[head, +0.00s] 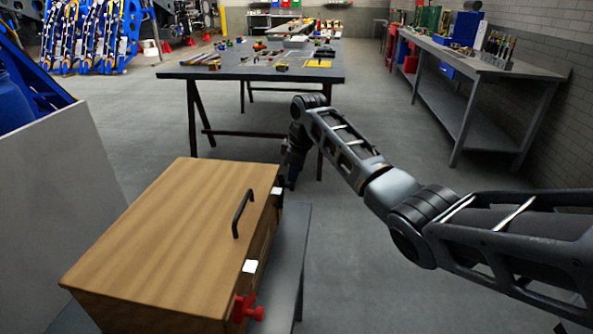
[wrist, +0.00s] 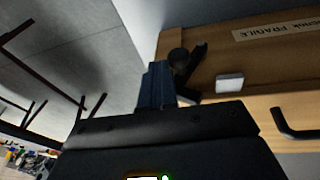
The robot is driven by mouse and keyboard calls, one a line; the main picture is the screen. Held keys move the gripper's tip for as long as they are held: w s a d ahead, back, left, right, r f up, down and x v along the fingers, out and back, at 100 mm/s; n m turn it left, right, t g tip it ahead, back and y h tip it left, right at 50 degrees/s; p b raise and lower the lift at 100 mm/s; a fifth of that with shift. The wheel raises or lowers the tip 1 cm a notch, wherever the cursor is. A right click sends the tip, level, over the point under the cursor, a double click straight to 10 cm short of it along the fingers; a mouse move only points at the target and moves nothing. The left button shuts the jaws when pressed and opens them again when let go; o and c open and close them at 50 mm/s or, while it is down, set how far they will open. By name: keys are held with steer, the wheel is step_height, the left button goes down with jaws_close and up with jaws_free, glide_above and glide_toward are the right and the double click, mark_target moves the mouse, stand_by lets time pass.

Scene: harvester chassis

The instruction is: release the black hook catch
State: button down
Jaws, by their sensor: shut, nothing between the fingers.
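The wooden box (head: 170,235) stands at the lower left of the head view, with a black handle on top and its latch side facing right. In the wrist view the black hook catch (wrist: 194,66) is on the box side, with a round knob and an angled lever. My gripper (wrist: 157,76) is shut and empty, its fingers just left of the catch; contact cannot be told. In the head view my gripper (head: 289,176) is at the far right corner of the box, where the catch is hidden.
A red catch (head: 247,309) is at the near end of the same side. White blocks (head: 250,266) sit along the lid edge; one shows beside the catch (wrist: 230,82). A handle (wrist: 291,130) is close by.

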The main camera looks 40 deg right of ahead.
step_height(320, 180, up, 13)
steer(key=d, duration=0.1)
steer(key=shift+s+d, duration=0.2)
steer(key=shift+d, duration=0.2)
